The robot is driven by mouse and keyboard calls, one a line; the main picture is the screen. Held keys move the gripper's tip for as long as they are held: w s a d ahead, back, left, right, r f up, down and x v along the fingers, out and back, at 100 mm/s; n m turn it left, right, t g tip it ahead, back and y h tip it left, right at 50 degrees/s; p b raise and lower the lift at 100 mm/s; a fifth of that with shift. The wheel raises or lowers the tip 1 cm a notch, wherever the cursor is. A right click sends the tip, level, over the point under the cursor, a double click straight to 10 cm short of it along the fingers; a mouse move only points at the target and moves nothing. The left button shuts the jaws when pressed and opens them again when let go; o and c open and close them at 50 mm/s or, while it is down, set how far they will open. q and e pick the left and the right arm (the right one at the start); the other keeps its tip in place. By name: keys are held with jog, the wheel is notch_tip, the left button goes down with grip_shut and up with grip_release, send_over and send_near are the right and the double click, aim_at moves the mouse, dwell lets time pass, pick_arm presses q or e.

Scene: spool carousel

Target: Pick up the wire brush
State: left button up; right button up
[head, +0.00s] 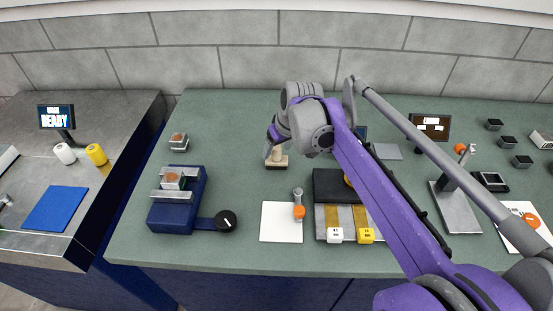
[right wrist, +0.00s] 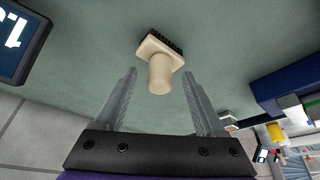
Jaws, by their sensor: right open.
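The wire brush (head: 277,162) stands on the green bench top, with a pale wooden block, a round knob-like handle and dark bristles. In the head view my right gripper (head: 271,141) is right above it and hides part of the handle. In the right wrist view the brush (right wrist: 160,68) lies ahead, with its handle pointing toward the palm. My right gripper (right wrist: 159,76) is open, with one finger on each side of the handle's line. My left gripper is not in view.
A blue fixture (head: 177,213) with a black knob (head: 225,221) is to the left. A white sheet (head: 275,222) with an orange-ended tool lies in front. A black tray (head: 332,184) is at right, beneath my arm.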

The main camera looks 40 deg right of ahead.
jog(key=shift+x, duration=0.9)
grip_shut()
